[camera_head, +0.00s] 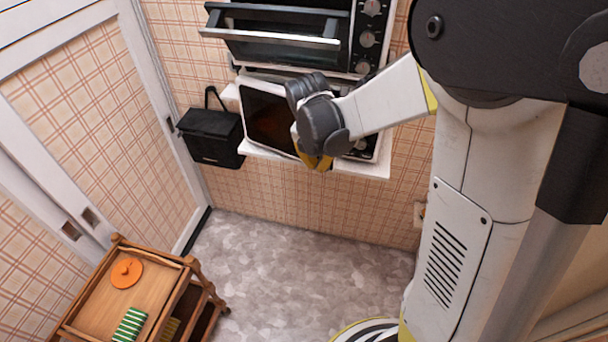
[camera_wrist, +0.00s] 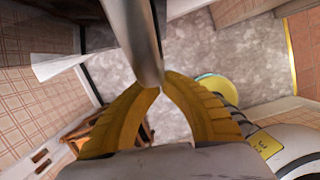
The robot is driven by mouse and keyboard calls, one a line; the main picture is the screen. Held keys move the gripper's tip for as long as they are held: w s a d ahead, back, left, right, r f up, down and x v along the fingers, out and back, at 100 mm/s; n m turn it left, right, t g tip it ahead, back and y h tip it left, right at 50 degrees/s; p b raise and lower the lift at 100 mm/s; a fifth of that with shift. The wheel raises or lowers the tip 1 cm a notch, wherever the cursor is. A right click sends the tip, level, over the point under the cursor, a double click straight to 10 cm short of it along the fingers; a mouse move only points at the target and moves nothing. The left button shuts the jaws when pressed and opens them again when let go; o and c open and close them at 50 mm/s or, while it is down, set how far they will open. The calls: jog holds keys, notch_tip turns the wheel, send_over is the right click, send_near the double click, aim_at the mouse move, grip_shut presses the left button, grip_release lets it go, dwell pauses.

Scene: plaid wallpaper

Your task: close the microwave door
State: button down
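The microwave (camera_head: 369,148) sits on the lower wall shelf in the head view. Its dark-windowed door (camera_head: 268,120) stands at a slant to the body, seemingly ajar. My gripper (camera_head: 318,163) is at the door's right edge and hides part of the microwave front. In the wrist view, the yellow fingertips of my gripper (camera_wrist: 160,87) are close together. A grey metal handle (camera_wrist: 141,45) runs down to the fingertips, beside a dark panel. Whether the fingers hold the handle or only touch it is unclear.
A toaster oven (camera_head: 285,35) stands on the shelf above, its front slightly open. A black bag (camera_head: 211,137) hangs left of the microwave. A wooden cart (camera_head: 95,300) with an orange lid (camera_head: 126,272) stands at lower left. The grey floor (camera_head: 300,260) between is clear.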

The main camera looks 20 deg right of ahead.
jog(key=w+d, duration=0.1)
jog(key=d, duration=0.1)
jog(key=w+d, duration=0.3)
jog(key=shift+d+b, duration=0.35)
jog(key=shift+a, duration=0.1)
